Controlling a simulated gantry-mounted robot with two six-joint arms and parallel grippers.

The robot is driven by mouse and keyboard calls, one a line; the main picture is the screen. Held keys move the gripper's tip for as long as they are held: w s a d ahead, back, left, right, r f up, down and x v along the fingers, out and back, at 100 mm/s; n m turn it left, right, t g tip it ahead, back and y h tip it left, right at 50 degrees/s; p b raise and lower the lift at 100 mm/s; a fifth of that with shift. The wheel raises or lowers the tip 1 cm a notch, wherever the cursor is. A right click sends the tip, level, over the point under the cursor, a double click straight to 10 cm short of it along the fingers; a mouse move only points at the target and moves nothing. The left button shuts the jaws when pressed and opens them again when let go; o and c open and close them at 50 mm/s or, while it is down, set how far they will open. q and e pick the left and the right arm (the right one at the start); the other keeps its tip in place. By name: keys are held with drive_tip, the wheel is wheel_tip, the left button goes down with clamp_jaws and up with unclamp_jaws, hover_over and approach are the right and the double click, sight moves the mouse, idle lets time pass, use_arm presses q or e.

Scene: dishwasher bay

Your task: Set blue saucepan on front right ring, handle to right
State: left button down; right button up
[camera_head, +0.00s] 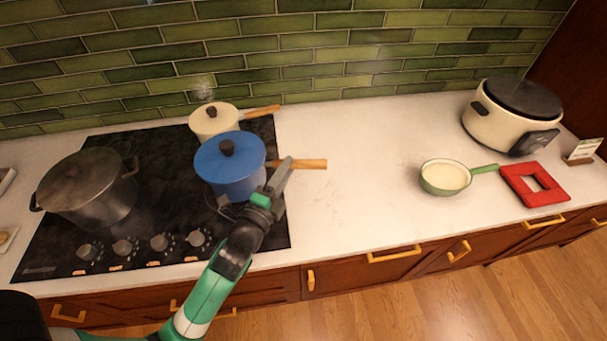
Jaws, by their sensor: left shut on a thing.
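The blue saucepan (229,178) has a blue lid with a dark knob and a wooden handle (312,164) pointing right. It is over the right side of the black hob (150,210), in front of the cream pan. A bit of ring grate shows below its front edge; I cannot tell if its base rests on the ring or hangs just above. My left gripper (281,172) is shut on the handle near the pan's body, reaching up from the front. My right gripper is not in view.
A lidded cream pan (212,122) steams behind the saucepan. A large steaming grey pot (90,188) stands at the hob's left. Control knobs line the front edge. The counter right of the hob is clear up to a green pan (440,186), red trivet (535,196) and cooker (500,128).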

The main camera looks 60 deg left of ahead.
sight(242, 192)
use_arm(q)
drive_tip(key=a+f+b, duration=0.1)
drive_tip(key=a+f, duration=0.1)
drive_tip(key=f, duration=0.1)
drive_tip(key=s+a+f+b, duration=0.1)
drive_tip(key=a+f, duration=0.1)
drive_tip(key=f, duration=0.1)
drive_tip(key=s+a+f+b, duration=0.1)
drive_tip(key=f, duration=0.2)
drive_tip(key=shift+s+a+f+b, duration=0.25)
drive_tip(key=shift+a+b, duration=0.05)
drive_tip(key=shift+a, duration=0.1)
drive_tip(key=shift+r, duration=0.1)
drive_tip(key=c, duration=1)
unclamp_jaws()
drive_tip(key=shift+f, duration=0.2)
drive_tip(key=o, duration=0.4)
drive_tip(key=p+v, duration=0.1)
drive_tip(key=v, duration=1.1)
